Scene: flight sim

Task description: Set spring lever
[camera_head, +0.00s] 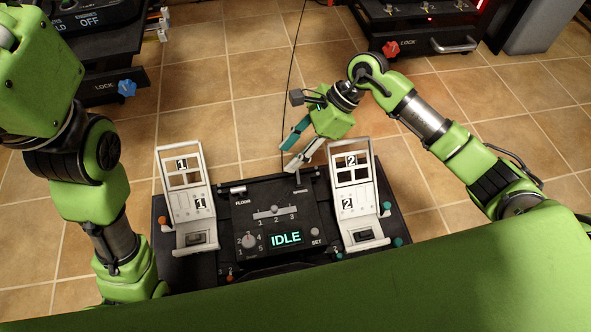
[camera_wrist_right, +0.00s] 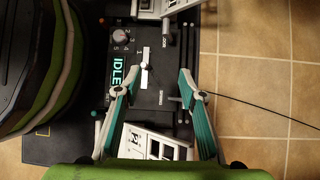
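The control panel (camera_head: 262,228) carries a green IDLE display (camera_head: 286,240). The spring lever (camera_head: 297,180) appears as a small grey post at the panel's far right edge. In the right wrist view it (camera_wrist_right: 174,98) shows beside a SPRING label, close to the inner side of one finger; I cannot tell if they touch. My right gripper (camera_head: 291,152) is open and empty beyond the panel's far edge. In the right wrist view its fingers (camera_wrist_right: 160,76) are spread over the panel. My left arm reaches down at the left; its gripper is out of sight.
White framed units marked 1 (camera_head: 197,205) and 2 (camera_head: 348,208) flank the panel. The panel also holds a floor slider (camera_head: 274,212), a knob (camera_head: 249,241) and a SET button (camera_head: 314,231). A black cable runs over the tiled floor (camera_head: 255,120). Other consoles stand farther back.

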